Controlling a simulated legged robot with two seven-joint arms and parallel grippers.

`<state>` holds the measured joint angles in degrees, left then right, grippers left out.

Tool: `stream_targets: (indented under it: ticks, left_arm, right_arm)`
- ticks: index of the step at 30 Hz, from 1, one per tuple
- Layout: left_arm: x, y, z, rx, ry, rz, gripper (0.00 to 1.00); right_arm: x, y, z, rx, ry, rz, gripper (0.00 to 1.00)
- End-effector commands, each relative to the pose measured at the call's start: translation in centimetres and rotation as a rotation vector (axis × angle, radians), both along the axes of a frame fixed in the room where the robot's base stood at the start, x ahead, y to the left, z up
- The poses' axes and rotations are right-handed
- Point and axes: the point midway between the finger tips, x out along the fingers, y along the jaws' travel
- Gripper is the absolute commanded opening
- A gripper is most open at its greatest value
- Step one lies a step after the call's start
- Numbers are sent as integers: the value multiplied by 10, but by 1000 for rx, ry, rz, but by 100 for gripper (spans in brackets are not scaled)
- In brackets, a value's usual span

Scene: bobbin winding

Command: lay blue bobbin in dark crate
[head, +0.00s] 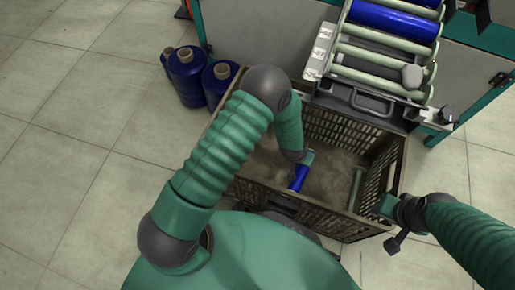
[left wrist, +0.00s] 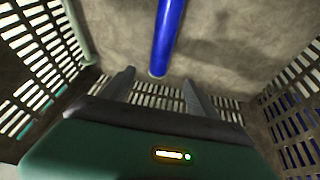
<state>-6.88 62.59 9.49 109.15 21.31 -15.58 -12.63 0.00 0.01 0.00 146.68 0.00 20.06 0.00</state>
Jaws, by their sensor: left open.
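The dark crate (head: 330,220) stands on the floor below the roller rack, with slatted walls. The blue bobbin (head: 299,178) is inside it; in the left wrist view the bobbin (left wrist: 168,38) lies on the crate's brown bottom. My left gripper (head: 306,160) reaches down into the crate, right at the bobbin. In the left wrist view its two fingers (left wrist: 160,90) are spread apart, and the bobbin's near end lies just beyond the gap, touching neither finger. My right gripper (head: 388,208) is at the crate's right wall; its finger opening is unclear.
A pale green bobbin (head: 355,188) lies in the crate's right part. The rack (head: 375,55) above holds pale green rollers and a blue one (head: 395,20). Large blue spools (head: 187,75) stand on the floor at upper left. The tiled floor at left is clear.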

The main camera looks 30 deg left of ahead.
Motion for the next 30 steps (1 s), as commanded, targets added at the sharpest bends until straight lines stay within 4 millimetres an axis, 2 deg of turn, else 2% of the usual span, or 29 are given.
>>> stream_targets:
  ticks: [1, 3, 5, 9, 12, 15, 18, 22, 30]
  left_arm:
    - [2, 9, 34, 1, -1, -11, 69]
    - [-6, 24, 75, 9, 14, -25, 69]
    - [-17, 38, 107, 18, 31, -33, 69]
    - [-58, 74, 174, 51, 71, -31, 69]
    - [-97, 98, 210, 77, 103, -15, 69]
    - [-131, 115, 232, 97, 130, 4, 69]
    - [-153, 124, 241, 109, 150, 16, 69]
    - [-162, 128, 245, 114, 159, 21, 69]
    - [-161, 128, 245, 113, 157, 21, 69]
  right_arm:
    - [0, 0, 0, 0, 0, 0, 36]
    - [0, 0, 0, 0, 0, 0, 36]
    - [0, 0, 0, 0, 0, 0, 36]
    - [0, 0, 0, 0, 0, 0, 36]
    - [0, 0, 0, 0, 0, 0, 36]
    - [0, 0, 0, 0, 0, 0, 36]
    - [0, 0, 0, 0, 0, 0, 36]
    - [0, 0, 0, 0, 0, 0, 36]
    - [0, 0, 0, 0, 0, 0, 36]
